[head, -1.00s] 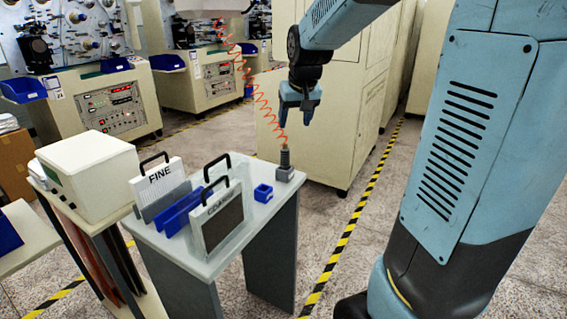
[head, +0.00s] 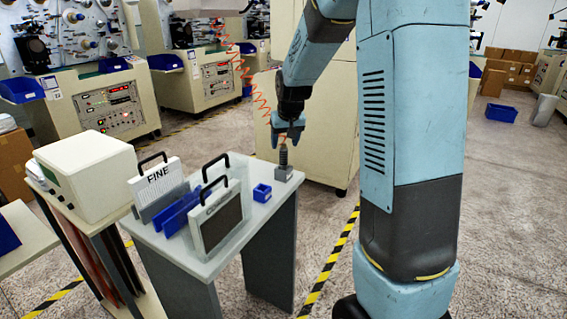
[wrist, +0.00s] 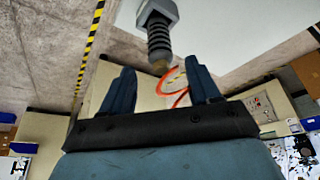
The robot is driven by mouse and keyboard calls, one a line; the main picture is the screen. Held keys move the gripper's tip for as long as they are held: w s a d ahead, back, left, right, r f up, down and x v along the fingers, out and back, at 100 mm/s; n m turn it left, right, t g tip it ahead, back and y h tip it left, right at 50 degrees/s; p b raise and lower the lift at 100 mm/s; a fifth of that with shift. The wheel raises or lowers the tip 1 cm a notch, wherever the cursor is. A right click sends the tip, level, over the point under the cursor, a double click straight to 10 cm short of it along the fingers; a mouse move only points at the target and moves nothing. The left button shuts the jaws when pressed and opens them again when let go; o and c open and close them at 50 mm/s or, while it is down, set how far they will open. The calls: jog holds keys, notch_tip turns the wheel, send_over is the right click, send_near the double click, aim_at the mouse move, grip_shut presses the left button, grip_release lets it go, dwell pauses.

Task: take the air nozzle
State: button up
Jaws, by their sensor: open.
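The air nozzle (head: 283,156) stands upright in a small grey holder (head: 283,174) at the far right corner of the white table. An orange coiled hose (head: 254,92) runs up from it. My gripper (head: 286,139) is open and just above the nozzle's top, its lower end close to it. In the wrist view, the nozzle's dark ribbed body (wrist: 159,40) with a brownish tip points toward the gap between my open fingers (wrist: 162,85), and the orange hose (wrist: 174,88) shows between them. Nothing is held. I cannot tell whether the fingers touch the nozzle.
The white table (head: 225,245) also bears a FINE panel (head: 158,183), a second handled panel (head: 217,222), blue racks (head: 184,211) and a small blue cup (head: 262,193). A white box (head: 85,175) stands at left. A cream cabinet (head: 330,125) stands behind the nozzle.

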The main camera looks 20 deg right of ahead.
aim_at(284, 148)
jog(key=shift+s+x, duration=0.15)
jog(key=shift+x, duration=1.2)
jog(key=shift+s+x, duration=0.15)
jog(key=shift+x, duration=1.25)
jog(key=shift+a+f, duration=0.1)
